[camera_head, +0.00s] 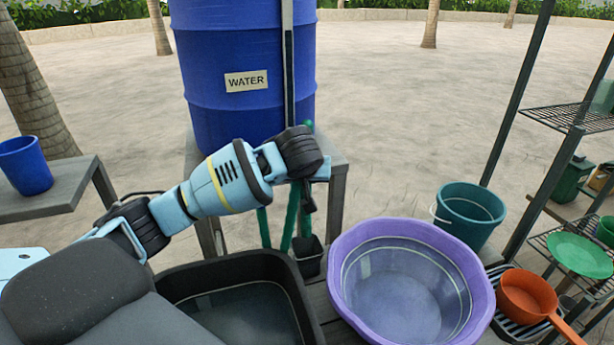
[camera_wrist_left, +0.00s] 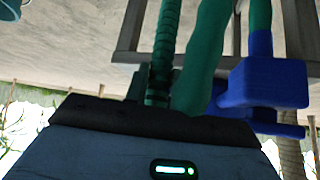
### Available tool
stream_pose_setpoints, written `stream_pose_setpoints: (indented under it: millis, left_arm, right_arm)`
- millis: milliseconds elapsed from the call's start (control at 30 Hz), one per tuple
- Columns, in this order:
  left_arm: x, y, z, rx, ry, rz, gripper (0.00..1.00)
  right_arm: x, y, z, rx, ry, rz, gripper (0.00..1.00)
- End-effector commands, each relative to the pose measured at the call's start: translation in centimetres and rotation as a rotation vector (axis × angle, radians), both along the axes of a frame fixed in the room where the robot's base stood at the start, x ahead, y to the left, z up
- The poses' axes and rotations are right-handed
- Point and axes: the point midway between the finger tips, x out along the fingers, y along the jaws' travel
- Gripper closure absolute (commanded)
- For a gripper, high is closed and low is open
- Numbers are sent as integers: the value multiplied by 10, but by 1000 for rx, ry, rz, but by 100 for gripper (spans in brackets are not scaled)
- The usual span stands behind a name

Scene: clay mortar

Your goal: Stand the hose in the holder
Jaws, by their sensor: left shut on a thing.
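The green hose (camera_head: 290,217) hangs in front of the blue water barrel in the head view, with more than one length showing. My left gripper (camera_head: 306,198) is shut on the hose, above the small dark square holder (camera_head: 308,262). The hose's lower part comes down close to the holder; whether its end is inside, I cannot tell. In the left wrist view, a ribbed green length and a smooth thicker length of hose (camera_wrist_left: 203,50) run beside each other past my gripper's dark edge. My fingertips are mostly hidden there. My right gripper is not in view.
The blue barrel (camera_head: 240,95) labelled WATER stands on a grey stand (camera_head: 338,185) behind. A black tub (camera_head: 240,265) is left of the holder and a purple basin (camera_head: 353,250) right of it. A teal bucket (camera_head: 466,212) and orange scoop (camera_head: 527,295) are further right.

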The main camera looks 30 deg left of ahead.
Motion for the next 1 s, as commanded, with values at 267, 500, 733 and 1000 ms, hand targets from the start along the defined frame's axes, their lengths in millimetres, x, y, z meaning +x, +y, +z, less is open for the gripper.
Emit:
stream_pose_setpoints:
  millis: [267,500,733,1000]
  left_arm:
    - [0,1,-26,2,1,1,93]
    - [0,0,-52,-1,4,0,93]
    - [-1,0,-76,-1,4,0,93]
    - [0,0,-104,-1,5,1,93]
  right_arm:
    - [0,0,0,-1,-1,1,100]
    - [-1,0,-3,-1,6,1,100]
    - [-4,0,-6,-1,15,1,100]
    - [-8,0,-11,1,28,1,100]
